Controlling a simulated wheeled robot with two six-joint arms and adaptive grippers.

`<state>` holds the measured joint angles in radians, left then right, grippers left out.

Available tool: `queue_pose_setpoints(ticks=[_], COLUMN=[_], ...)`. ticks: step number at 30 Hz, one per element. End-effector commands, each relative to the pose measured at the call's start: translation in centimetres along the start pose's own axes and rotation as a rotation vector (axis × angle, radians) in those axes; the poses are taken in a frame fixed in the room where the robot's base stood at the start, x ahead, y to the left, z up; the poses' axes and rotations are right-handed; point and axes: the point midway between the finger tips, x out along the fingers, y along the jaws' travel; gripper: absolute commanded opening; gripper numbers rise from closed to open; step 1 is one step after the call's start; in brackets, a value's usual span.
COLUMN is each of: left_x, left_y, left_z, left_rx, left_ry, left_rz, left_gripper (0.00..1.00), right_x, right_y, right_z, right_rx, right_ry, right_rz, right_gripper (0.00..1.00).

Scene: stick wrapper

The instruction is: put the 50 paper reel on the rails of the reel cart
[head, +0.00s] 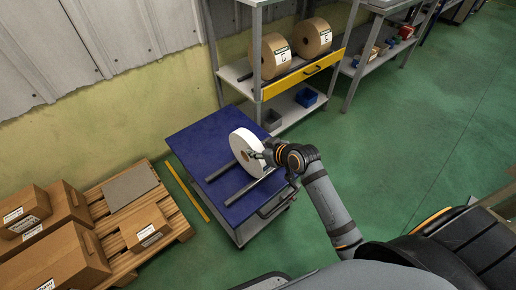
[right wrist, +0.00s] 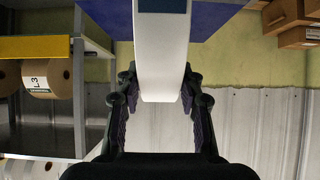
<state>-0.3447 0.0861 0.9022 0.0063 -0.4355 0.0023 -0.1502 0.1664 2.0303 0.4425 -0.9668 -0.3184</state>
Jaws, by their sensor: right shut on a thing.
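The white paper reel (head: 241,143) stands upright over the blue-topped reel cart (head: 205,139). Two grey rails lie on the cart top, a left rail (head: 219,172) and a right rail (head: 241,194). My right gripper (head: 263,154) is shut on the reel from its right side. In the right wrist view the white reel (right wrist: 163,55) fills the space between the two fingers. The reel's lower edge is at the rails, but I cannot tell whether it rests on them. Any number on the reel is unreadable. My left gripper is not in view.
A shelf behind the cart holds two brown reels (head: 274,54) (head: 312,37) above a yellow front (head: 307,75). Blue (head: 306,97) and grey bins sit lower. A pallet (head: 176,208) with cartons (head: 145,228) stands left. The green floor at right is clear.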

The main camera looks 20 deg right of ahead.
Motion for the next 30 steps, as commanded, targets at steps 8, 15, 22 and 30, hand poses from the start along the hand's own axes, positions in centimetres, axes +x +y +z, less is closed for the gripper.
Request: queue_pose_setpoints(ticks=[8,15,22,30], left_x=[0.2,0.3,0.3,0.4], left_y=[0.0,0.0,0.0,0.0], left_z=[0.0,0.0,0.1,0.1], left_rx=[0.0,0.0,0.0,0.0], left_ry=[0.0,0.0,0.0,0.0], left_rz=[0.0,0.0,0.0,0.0], left_gripper=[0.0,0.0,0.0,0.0], right_x=[0.2,0.5,0.5,0.6], right_y=[0.0,0.0,0.0,0.0], right_z=[0.1,0.5,0.6,1.1], right_rx=[0.0,0.0,0.0,0.001], right_ry=[0.007,0.006,0.004,-0.007], right_rz=[0.0,0.0,0.0,-0.001], right_gripper=[0.0,0.0,0.63,0.64])
